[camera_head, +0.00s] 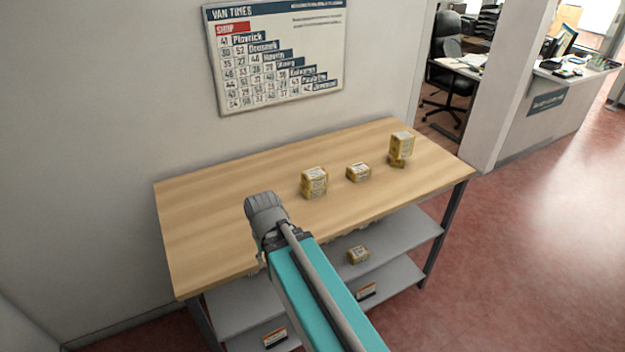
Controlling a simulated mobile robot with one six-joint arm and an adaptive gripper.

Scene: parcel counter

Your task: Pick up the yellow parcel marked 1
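Several yellow parcels are in view, but their markings are too small to read, so I cannot tell which is marked 1. One boxy parcel (314,184) stands near the middle of the table top. A smaller, flatter parcel (358,173) lies to its right. A taller parcel (401,147) stands farther right, and seems to rest on a smaller piece beneath it. Another small parcel (357,254) lies on the shelf below. My teal arm reaches up from the bottom, its grey joint over the table, left of the parcels. My gripper does not show.
The wooden table (215,205) stands against the wall, its left part clear. Grey shelves (405,240) below hold labelled items, partly hidden by my arm. A van times board (278,50) hangs above. Red floor is open at right, with an office chair (447,75) behind.

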